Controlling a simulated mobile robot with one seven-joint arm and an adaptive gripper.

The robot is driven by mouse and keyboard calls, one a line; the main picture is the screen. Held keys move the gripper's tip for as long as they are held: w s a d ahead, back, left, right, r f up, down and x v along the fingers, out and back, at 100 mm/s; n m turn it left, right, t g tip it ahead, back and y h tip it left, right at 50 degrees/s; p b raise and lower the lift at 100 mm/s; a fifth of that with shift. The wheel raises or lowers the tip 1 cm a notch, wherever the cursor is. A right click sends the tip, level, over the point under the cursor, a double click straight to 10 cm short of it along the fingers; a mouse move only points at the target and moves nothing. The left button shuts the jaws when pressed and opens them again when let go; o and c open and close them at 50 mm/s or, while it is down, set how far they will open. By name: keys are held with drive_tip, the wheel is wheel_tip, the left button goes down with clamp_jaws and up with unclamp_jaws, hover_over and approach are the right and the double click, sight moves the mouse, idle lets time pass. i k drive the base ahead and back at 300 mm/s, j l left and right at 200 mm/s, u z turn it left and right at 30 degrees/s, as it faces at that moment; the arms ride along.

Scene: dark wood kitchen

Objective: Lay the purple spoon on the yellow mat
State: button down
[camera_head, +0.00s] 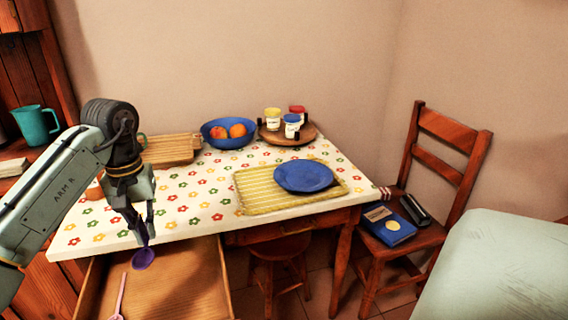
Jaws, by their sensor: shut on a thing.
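My gripper (143,234) points down over the front left of the table, above an open drawer. It is shut on the purple spoon (143,259), whose bowl hangs below the fingers. The spoon's handle is mostly hidden by the fingers. The yellow mat (262,198) is striped and lies on the flowered tablecloth to the right, well apart from the gripper. A blue plate (304,176) lies on the mat's right part, and the mat's left part is bare.
The open drawer (185,285) holds a pink utensil (119,298). At the back of the table stand a wooden board (168,150), a blue fruit bowl (228,142) and a round tray (272,137) with small jars. A chair (428,236) stands right. The tablecloth (195,205) between spoon and mat is clear.

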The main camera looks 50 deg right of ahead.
sight(257, 204)
drive_tip(key=z, duration=1.1)
drive_tip(key=i+j+z, duration=0.15)
drive_tip(key=j, duration=0.25)
drive_tip(key=i+j+z, duration=0.1)
drive_tip(key=i+j, duration=0.35)
drive_tip(key=j, duration=0.15)
drive_tip(key=i+j, duration=0.15)
drive_tip(key=j, duration=0.2)
drive_tip(key=i+j, duration=0.15)
drive_tip(key=j, duration=0.15)
